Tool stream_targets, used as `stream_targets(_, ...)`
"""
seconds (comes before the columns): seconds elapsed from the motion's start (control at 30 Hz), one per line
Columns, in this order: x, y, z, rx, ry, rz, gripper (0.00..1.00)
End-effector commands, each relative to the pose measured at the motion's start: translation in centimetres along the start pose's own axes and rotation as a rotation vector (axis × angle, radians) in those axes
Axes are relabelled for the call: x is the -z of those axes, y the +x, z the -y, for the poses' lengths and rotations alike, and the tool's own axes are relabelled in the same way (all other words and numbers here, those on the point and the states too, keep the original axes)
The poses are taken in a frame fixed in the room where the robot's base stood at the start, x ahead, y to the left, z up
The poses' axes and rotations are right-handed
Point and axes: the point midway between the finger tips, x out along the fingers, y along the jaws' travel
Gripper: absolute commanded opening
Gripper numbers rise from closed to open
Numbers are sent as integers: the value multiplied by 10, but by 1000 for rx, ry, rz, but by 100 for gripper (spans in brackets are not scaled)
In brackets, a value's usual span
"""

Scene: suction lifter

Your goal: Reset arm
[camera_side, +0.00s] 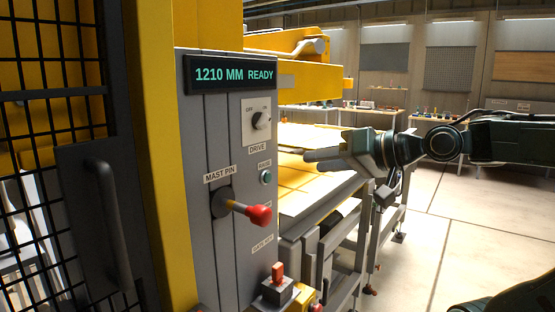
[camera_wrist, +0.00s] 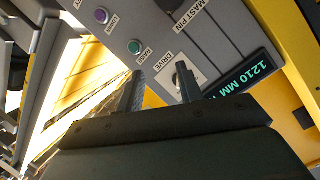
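My gripper (camera_side: 312,158) is in front of the grey control panel (camera_side: 222,150), to its right in the side view, with clear air between them. In the wrist view my gripper (camera_wrist: 160,82) shows two dark fingers standing apart with nothing between them; the gap faces the panel near the DRIVE switch (camera_wrist: 181,75). The DRIVE switch (camera_side: 262,121) is a rotary knob with OFF and ON marks. The display (camera_side: 233,75) reads "1210 MM READY". The MAST PIN handle (camera_side: 256,214) has a red knob and sticks out of the panel. A green button (camera_side: 265,177) sits below DRIVE.
A red-topped switch (camera_side: 278,273) stands low on the panel. A black mesh gate (camera_side: 48,110) and yellow post (camera_side: 158,150) are at left. A lit work table (camera_side: 310,190) lies behind and below my gripper. The floor (camera_side: 450,235) at right is open.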

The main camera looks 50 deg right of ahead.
Motion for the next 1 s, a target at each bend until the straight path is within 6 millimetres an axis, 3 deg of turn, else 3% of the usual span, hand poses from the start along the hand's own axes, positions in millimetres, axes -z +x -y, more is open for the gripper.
stream_targets(0.27, -59, -8, -11, -109, -193, 243, 36)
stream_targets(0.5, -101, -28, -27, -188, -347, 444, 36)
stream_targets(0.8, -138, -63, -48, -259, -498, 668, 36)
stream_targets(1.0, -148, -76, -55, -280, -538, 742, 36)
